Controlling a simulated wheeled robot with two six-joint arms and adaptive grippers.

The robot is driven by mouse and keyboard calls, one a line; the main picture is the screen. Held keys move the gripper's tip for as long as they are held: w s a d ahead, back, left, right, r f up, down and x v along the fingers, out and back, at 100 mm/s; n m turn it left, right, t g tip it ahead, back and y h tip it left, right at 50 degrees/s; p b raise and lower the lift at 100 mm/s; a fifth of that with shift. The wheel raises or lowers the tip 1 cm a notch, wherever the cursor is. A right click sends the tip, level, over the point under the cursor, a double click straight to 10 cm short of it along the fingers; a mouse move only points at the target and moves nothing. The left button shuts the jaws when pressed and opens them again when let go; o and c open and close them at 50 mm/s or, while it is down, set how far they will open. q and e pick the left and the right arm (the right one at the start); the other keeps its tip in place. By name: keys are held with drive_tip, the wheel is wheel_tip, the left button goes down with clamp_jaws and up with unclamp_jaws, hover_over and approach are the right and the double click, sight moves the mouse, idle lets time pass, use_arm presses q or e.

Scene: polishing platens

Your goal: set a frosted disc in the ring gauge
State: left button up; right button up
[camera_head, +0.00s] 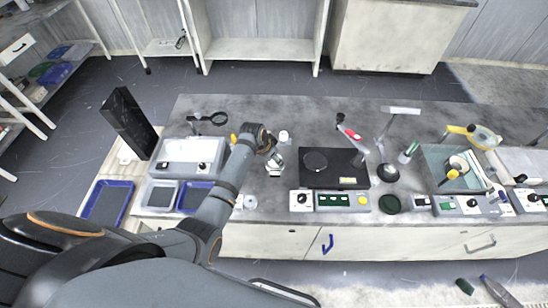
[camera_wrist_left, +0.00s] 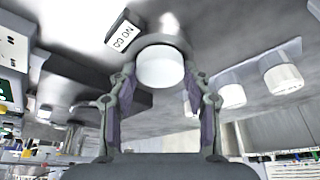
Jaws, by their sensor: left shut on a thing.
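My left gripper (camera_head: 268,145) reaches over the middle of the grey bench, left of the black plate instrument. In the left wrist view its two fingers (camera_wrist_left: 158,98) stand on either side of a round white piece (camera_wrist_left: 160,68), which looks like a frosted disc, and are shut on it. A grey rounded shape (camera_wrist_left: 165,40) shows just behind the white piece; I cannot tell if this is the ring gauge or whether they touch. A label reading NO GO (camera_wrist_left: 120,36) is close beside it. My right gripper is not in view.
Two other white round pieces (camera_wrist_left: 230,96) (camera_wrist_left: 282,79) show in the left wrist view. The black plate instrument (camera_head: 334,165) stands right of my gripper. Blue trays (camera_head: 108,203) lie at the left, near a tall black block (camera_head: 128,122). A teal basin (camera_head: 436,160) is farther right.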

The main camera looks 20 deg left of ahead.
use_arm(q)
drive_tip(key=o, duration=1.3)
drive_tip(key=v, duration=1.2)
drive_tip(key=shift+s, duration=0.15)
